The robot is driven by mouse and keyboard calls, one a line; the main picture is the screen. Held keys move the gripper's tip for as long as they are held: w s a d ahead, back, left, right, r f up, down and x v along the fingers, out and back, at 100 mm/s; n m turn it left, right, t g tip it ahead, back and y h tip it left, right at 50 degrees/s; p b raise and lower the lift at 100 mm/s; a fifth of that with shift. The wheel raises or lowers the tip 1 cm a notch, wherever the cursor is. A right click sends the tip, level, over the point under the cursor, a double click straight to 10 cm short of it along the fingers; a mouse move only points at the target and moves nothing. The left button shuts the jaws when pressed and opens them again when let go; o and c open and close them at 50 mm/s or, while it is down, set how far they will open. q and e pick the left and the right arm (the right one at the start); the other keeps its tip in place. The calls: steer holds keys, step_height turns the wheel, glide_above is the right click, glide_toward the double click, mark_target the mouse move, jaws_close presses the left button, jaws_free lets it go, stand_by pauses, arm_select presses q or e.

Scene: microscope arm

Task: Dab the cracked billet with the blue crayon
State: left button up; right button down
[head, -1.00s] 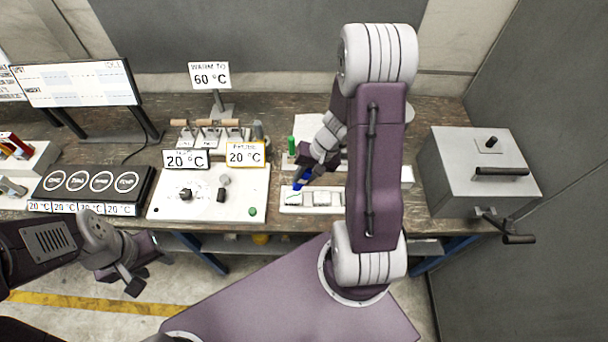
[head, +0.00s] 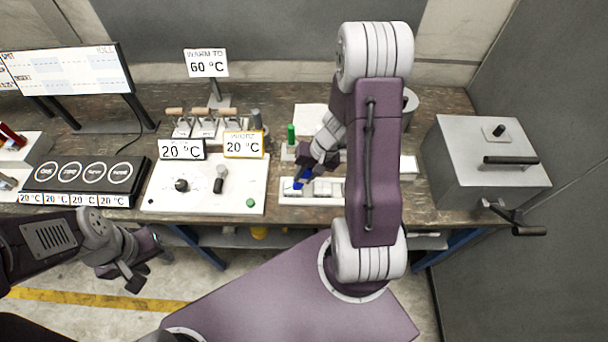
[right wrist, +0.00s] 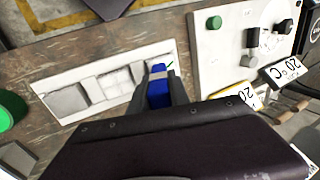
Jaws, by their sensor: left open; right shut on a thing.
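My right gripper (head: 305,172) is shut on the blue crayon (head: 298,183) and holds it, point down, over the left end of a white tray (head: 318,200). The crayon also shows in the right wrist view (right wrist: 158,90), between the fingers. Several grey billets lie in a row in the tray, among them a darker one (right wrist: 68,101) and a paler one (right wrist: 116,82). The billet beneath the crayon is mostly hidden. I cannot make out a crack, nor whether the crayon tip touches. My left gripper (head: 140,268) is open and empty, low on the left before the bench.
A white control panel (head: 160,200) with knobs stands left of the tray, and a black plate with round pads (head: 85,174) farther left. A green cylinder (head: 291,133) stands behind the tray. A grey metal box (head: 485,165) with handles sits at the right.

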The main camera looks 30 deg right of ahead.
stand_by(0.3)
steer(key=shift+f+b, duration=0.45)
steer(key=shift+b, duration=0.1)
steer(key=shift+s+f+b, duration=0.1)
steer(key=shift+s+b, duration=0.05)
steer(key=shift+b, duration=0.15)
stand_by(1.4)
step_height(320, 180, up, 7)
steer(key=p, duration=0.5)
steer(key=shift+p, duration=0.4)
